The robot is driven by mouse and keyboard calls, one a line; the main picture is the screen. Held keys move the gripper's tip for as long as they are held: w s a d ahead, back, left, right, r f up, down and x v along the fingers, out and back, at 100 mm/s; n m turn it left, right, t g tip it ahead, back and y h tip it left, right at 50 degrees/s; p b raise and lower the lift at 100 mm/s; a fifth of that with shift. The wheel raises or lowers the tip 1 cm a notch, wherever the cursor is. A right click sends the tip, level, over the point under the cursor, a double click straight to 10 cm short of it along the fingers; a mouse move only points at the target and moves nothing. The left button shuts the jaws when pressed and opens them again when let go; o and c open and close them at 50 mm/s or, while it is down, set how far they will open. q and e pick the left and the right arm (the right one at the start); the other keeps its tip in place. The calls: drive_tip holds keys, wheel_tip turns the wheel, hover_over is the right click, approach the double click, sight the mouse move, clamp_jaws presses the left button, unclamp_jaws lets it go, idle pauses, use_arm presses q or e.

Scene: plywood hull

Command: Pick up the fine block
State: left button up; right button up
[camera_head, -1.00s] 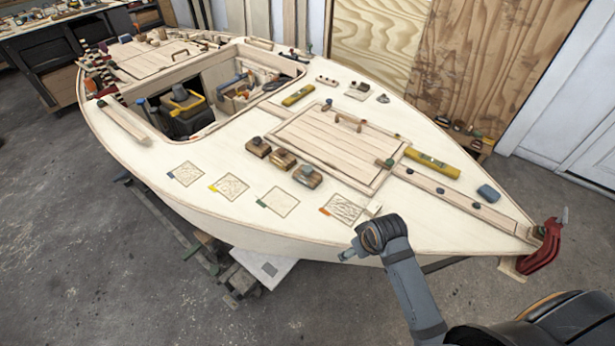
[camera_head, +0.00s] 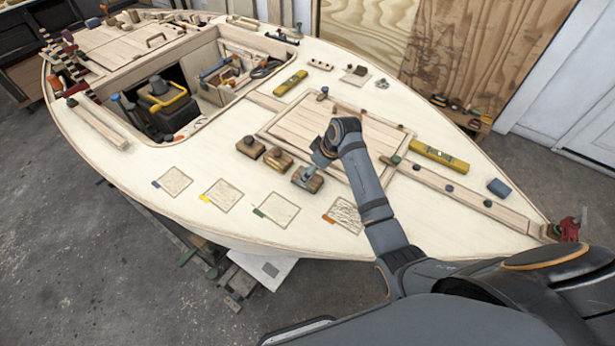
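Three wooden blocks with knobs sit in a slanting row on the pale plywood deck in the head view: a left block (camera_head: 250,148), a middle block (camera_head: 278,161) and a right block (camera_head: 315,184). No readable label shows which one is the fine block. My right arm reaches in from the lower right. My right gripper (camera_head: 306,175) is pointed down at the right block, with its tip over or around the knob. The fingers are small and partly hide the knob, so their opening and any grip are unclear. The block appears to rest on the deck. My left gripper is out of view.
Several square patches with coloured tabs, such as the orange-tabbed one (camera_head: 344,214), lie along the near deck edge. A slatted hatch (camera_head: 312,125) is behind the blocks. A yellow level (camera_head: 439,157) and a blue block (camera_head: 498,188) lie to the right. The cockpit opening is at left.

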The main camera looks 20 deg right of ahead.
drive_tip(key=shift+x, duration=0.75)
drive_tip(key=shift+w+f, duration=0.35)
drive_tip(key=shift+w, duration=0.15)
drive_tip(key=shift+w+f+p, duration=0.25)
drive_tip(key=shift+f, duration=0.3)
drive_tip(key=shift+w+f+p, duration=0.2)
drive_tip(key=shift+f, duration=0.3)
drive_tip(key=x, duration=0.3)
drive_tip(key=shift+d+f, duration=0.1)
drive_tip(key=c, duration=1.2)
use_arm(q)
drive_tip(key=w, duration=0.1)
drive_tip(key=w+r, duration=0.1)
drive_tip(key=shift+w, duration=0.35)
use_arm(e)
drive_tip(key=shift+c, duration=0.9)
